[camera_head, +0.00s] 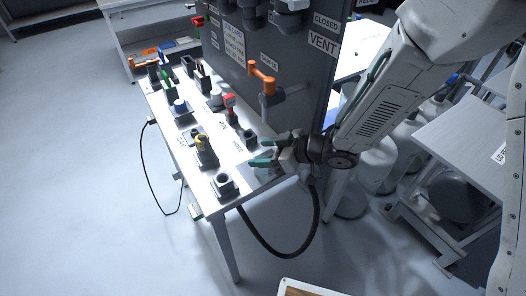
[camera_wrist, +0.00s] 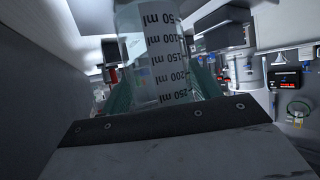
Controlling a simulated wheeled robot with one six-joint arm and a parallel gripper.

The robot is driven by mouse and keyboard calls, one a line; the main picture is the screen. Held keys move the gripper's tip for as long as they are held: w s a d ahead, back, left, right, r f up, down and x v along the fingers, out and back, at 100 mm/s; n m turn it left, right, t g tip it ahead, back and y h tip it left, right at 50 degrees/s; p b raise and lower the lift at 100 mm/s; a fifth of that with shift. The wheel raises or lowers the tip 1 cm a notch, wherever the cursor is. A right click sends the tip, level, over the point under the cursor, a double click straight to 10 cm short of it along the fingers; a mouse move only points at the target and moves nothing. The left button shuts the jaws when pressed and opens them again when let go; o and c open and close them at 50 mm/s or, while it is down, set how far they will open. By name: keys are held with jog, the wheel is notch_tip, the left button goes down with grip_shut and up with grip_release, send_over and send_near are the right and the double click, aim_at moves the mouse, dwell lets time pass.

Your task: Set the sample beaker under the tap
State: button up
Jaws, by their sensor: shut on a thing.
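The sample beaker (camera_wrist: 168,55) is clear glass with a white millilitre scale and fills the middle of the wrist view. My gripper (camera_wrist: 165,95) is shut on it, with greenish fingers on both sides of the glass. In the head view my gripper (camera_head: 268,155) is over the near right end of the white table, and the beaker there is hard to make out. The tap, with an orange handle (camera_head: 262,78), stands out from the dark panel (camera_head: 290,60), to the upper left of my gripper. The tap's outlet is not clear.
The white table (camera_head: 180,150) holds several dark holders with coloured items, including a yellow-topped one (camera_head: 203,148) and a red one (camera_head: 230,108). An empty dark holder (camera_head: 223,184) sits at the near corner. A black hose (camera_head: 285,255) hangs below my gripper.

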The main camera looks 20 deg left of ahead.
jog(key=shift+f, duration=0.2)
jog(key=shift+f, duration=0.15)
jog(key=o, duration=1)
jog(key=shift+r, duration=0.2)
jog(key=shift+d+r, duration=0.2)
jog(key=v, duration=1.1)
jog(key=shift+d, duration=0.25)
jog(key=shift+s+r, duration=0.1)
